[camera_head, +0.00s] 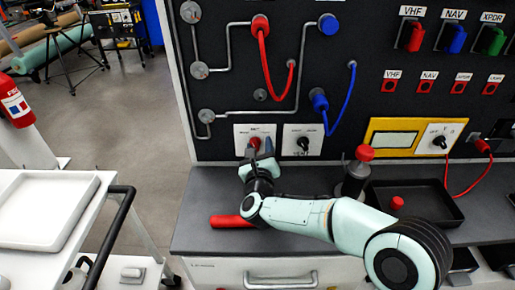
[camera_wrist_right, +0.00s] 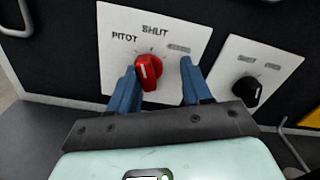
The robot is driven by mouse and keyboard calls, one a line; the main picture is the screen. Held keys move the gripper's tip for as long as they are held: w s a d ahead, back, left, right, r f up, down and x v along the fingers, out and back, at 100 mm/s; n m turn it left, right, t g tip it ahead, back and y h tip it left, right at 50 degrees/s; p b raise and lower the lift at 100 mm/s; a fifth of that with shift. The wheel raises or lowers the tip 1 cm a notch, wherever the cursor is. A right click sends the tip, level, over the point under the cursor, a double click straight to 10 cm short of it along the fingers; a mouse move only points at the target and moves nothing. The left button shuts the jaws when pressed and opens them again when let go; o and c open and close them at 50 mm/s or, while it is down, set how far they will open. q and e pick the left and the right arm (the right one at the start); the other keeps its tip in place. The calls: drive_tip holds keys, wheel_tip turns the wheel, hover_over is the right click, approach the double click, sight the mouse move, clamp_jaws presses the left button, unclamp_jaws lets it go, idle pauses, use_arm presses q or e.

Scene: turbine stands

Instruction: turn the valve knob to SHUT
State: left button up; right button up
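The red valve knob (camera_wrist_right: 148,72) sits on a white plate (camera_wrist_right: 185,20) marked PITOT, SHUT and a third label too blurred to read. Its white line points roughly up and slightly left in the right wrist view; I cannot tell exactly which mark it meets. In the head view the knob (camera_head: 254,142) is partly hidden by my gripper. My right gripper (camera_wrist_right: 158,68) is open in front of the plate, with blue fingers on either side of the knob. The left finger is close to the knob, touching or nearly so; the right finger stands apart. My left gripper is not in view.
A black knob (camera_head: 303,143) on a similar white plate is just to the right. A red cylinder (camera_head: 231,221) lies on the grey counter (camera_head: 200,190) under my arm. A red-topped device (camera_head: 365,153) and black tray (camera_head: 450,212) stand to the right. A white cart (camera_head: 88,215) is at left.

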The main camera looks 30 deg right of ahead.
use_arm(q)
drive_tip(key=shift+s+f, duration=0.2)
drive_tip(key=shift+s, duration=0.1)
use_arm(e)
drive_tip(key=shift+a+f, duration=0.1)
drive_tip(key=shift+o, duration=0.9)
drive_tip(key=shift+w+a, duration=0.1)
drive_tip(key=shift+w, duration=0.05)
drive_tip(key=shift+a, duration=0.1)
